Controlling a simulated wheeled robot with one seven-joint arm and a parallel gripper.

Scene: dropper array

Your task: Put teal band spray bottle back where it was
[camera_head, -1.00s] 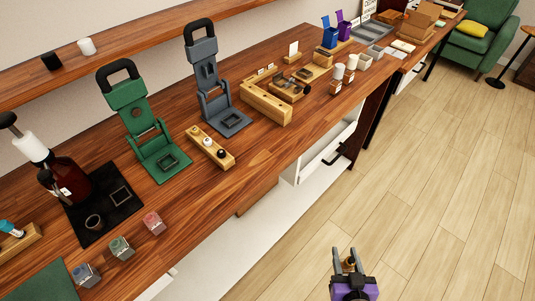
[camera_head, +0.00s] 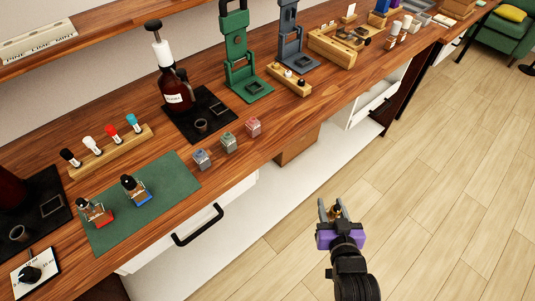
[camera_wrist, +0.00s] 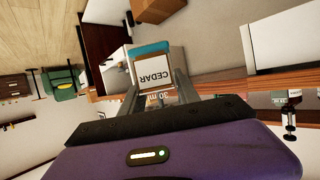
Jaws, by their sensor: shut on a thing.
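The teal band spray bottle (camera_wrist: 146,72) is between my gripper's two fingers in the wrist view, with a teal band and a white label reading CEDAR that appears upside down. In the head view my gripper (camera_head: 330,210) is over the floor, in front of the counter and apart from it. Only a small amber and dark part of the bottle (camera_head: 337,212) shows between the fingers there. My gripper is shut on the bottle.
A green mat (camera_head: 115,238) on the counter bears two small bottles, one on a red base (camera_head: 97,212) and one on a blue base (camera_head: 137,190). A wooden dropper rack (camera_head: 107,153) stands behind it.

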